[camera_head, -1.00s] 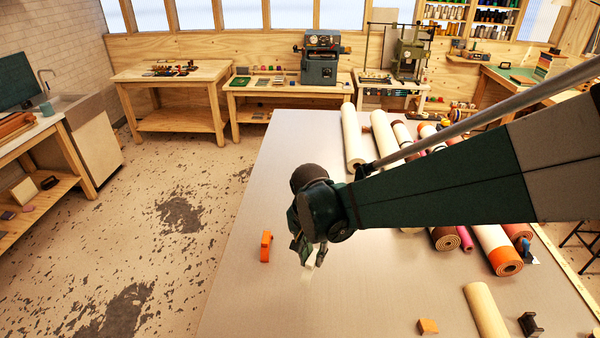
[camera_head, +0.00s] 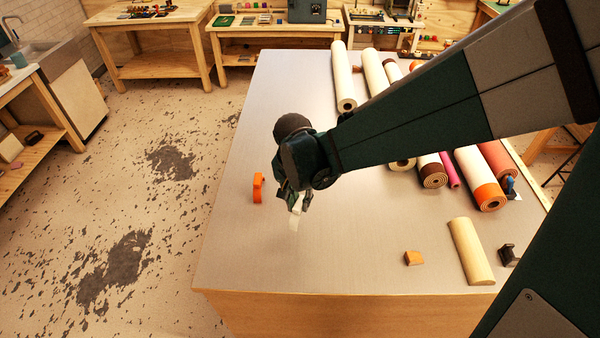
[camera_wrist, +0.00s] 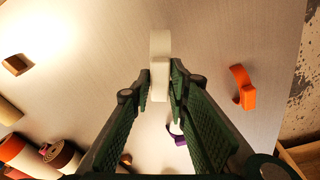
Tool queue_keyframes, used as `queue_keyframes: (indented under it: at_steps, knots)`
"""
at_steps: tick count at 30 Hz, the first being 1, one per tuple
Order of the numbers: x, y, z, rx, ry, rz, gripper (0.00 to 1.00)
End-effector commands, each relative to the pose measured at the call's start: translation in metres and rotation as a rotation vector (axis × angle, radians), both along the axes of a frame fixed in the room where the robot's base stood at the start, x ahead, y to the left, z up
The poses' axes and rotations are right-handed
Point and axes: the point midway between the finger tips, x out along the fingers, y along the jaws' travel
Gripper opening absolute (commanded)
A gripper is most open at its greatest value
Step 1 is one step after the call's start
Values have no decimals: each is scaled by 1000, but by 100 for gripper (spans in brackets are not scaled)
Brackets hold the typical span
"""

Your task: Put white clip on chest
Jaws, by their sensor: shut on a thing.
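The white clip (camera_wrist: 160,62) is a pale curved piece held between the fingertips of my gripper (camera_wrist: 161,80) in the wrist view. In the head view, the white clip (camera_head: 296,216) shows below my gripper (camera_head: 297,204), over the left part of the broad grey-topped worktable (camera_head: 235,245). My gripper is shut on it. I cannot tell whether the clip touches the grey top. No separate thing is clearly recognisable as a chest; the worktable has a solid wooden front.
An orange clip (camera_head: 258,188) stands left of my gripper. A smaller orange-brown piece (camera_head: 413,258), a pale half-round roll (camera_head: 470,250) and a dark clip (camera_head: 509,255) lie at front right. Several rolls (camera_head: 342,75) lie behind. The front middle is clear.

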Motion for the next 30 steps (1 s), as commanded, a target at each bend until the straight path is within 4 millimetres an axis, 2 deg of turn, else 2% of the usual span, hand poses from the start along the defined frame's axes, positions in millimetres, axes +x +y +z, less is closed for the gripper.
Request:
queue_keyframes:
  at_steps: [7, 23, 30]
  knots:
    - [0, 0, -24, 0, 0, 0, 7]
    - [0, 0, -30, 0, 0, 0, 7]
    - [0, 0, -48, 0, 0, 0, 7]
